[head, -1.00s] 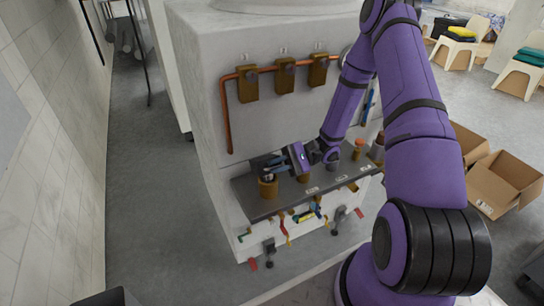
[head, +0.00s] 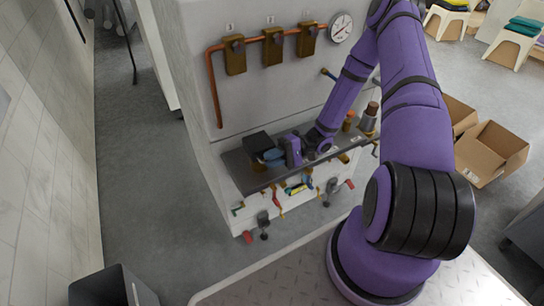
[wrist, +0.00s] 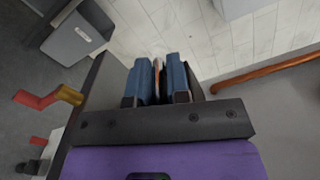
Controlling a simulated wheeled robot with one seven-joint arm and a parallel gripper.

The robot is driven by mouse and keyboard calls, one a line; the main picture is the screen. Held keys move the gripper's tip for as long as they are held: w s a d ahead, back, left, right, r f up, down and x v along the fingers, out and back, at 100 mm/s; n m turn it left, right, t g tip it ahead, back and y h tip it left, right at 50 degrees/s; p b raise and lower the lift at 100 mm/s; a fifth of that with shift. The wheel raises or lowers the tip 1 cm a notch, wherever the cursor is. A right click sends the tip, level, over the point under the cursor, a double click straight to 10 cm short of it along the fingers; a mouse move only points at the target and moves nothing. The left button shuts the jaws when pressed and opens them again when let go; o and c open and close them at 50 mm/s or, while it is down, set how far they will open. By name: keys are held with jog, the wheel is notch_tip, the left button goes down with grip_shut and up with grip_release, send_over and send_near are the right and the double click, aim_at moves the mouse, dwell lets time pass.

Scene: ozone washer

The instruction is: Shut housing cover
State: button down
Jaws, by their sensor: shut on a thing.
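The black, box-like piece that I take to be the housing cover (head: 257,142) is at the left end of the dark shelf on the washer's front. It stands over a brown cup-shaped housing (head: 258,164), mostly hidden by my gripper. My gripper (head: 269,157) reaches in from the right, low over the shelf, its blue fingers at the cover. In the wrist view my gripper (wrist: 160,80) is shut on a thin piece, with a tan strip and a dark edge showing between the fingers. I cannot tell whether the cover is fully seated.
The dark shelf (head: 238,168) carries brown and grey fittings (head: 369,117) at its right end. Brown valve blocks (head: 273,47) and a copper pipe (head: 213,88) are above. Coloured-handled valves (head: 298,188) hang below. Open boxes (head: 492,150) lie right; a grey bin (head: 113,287) stands lower left.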

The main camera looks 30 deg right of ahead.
jog(key=shift+s+d+f, duration=0.1)
jog(key=shift+f, duration=0.25)
jog(key=c, duration=1.2)
grip_release()
jog(key=shift+d+r, duration=0.1)
jog(key=shift+d, duration=0.05)
jog(key=d, duration=1)
jog(key=shift+d, duration=0.25)
